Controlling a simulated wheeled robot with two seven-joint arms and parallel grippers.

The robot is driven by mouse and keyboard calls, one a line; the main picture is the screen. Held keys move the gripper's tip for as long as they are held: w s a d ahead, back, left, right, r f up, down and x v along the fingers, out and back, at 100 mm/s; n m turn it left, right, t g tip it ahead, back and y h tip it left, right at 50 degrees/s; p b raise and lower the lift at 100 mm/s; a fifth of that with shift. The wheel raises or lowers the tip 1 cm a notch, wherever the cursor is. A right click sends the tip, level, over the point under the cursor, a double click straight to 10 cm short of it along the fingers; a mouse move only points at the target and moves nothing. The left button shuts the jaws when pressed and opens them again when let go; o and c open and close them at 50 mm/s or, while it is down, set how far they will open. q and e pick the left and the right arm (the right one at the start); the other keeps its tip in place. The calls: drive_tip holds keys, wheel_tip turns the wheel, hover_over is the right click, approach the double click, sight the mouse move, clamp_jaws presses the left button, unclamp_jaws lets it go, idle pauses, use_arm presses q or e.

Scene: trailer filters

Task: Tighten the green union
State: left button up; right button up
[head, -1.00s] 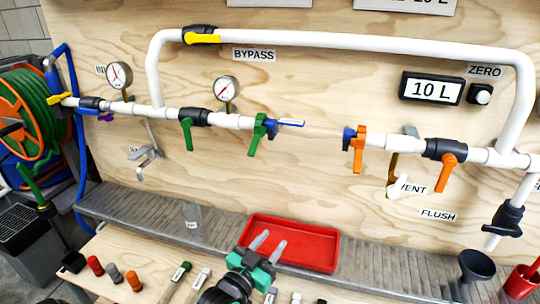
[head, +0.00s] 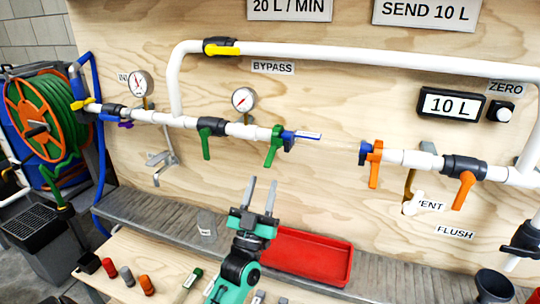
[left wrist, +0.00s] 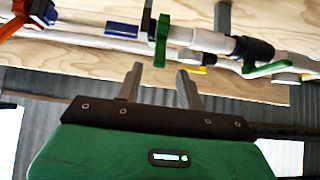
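The green union (head: 275,139) is a green collar with a downward wing on the white pipe, just left of a blue-ended piece (head: 301,135). It also shows in the left wrist view (left wrist: 162,40), ahead of the fingers. My left gripper (head: 260,190) is open and empty, fingers pointing up, below the union and apart from it. In the left wrist view its fingers (left wrist: 159,75) stand apart with nothing between them. An orange union (head: 375,160) sits across a gap in the pipe to the right. My right gripper is not in view.
A black valve with a green handle (head: 207,143) is close left of the union. Two gauges (head: 243,100) stand above the pipe. A red tray (head: 310,256) lies on the ledge behind my left arm. The board below the union is clear.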

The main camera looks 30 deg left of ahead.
sight(268, 165)
use_arm(q)
drive_tip(key=p+x, duration=0.1)
drive_tip(key=x, duration=0.7)
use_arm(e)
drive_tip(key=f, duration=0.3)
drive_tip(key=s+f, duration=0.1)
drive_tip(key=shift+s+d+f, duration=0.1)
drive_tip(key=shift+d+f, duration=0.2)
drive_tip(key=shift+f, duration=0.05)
use_arm(q)
clamp_jaws()
